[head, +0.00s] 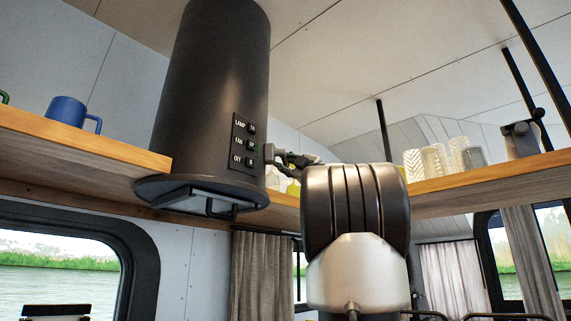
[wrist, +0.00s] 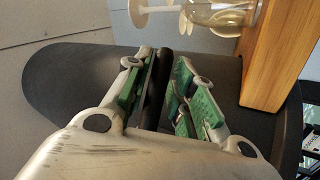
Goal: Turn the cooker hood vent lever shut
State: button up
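The cooker hood (head: 208,90) is a dark round duct with a wide bottom flange and a switch panel on its front. A small dark vent lever (head: 269,153) sticks out from its right side, partly hidden by my gripper. My gripper (head: 284,158) is at the hood's right side, at the lever. In the wrist view, the green-padded fingers of my gripper (wrist: 168,82) are close together on either side of the dark lever bar (wrist: 157,85).
A wooden shelf (head: 80,139) with a blue mug (head: 70,112) is left of the hood. Another shelf (head: 490,183) with several glasses (head: 438,160) is to the right. In the wrist view, a wooden shelf edge (wrist: 279,55) and a glass (wrist: 217,18) are close to my gripper.

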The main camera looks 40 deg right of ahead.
jog(key=shift+o, duration=0.5)
jog(key=v, duration=1.2)
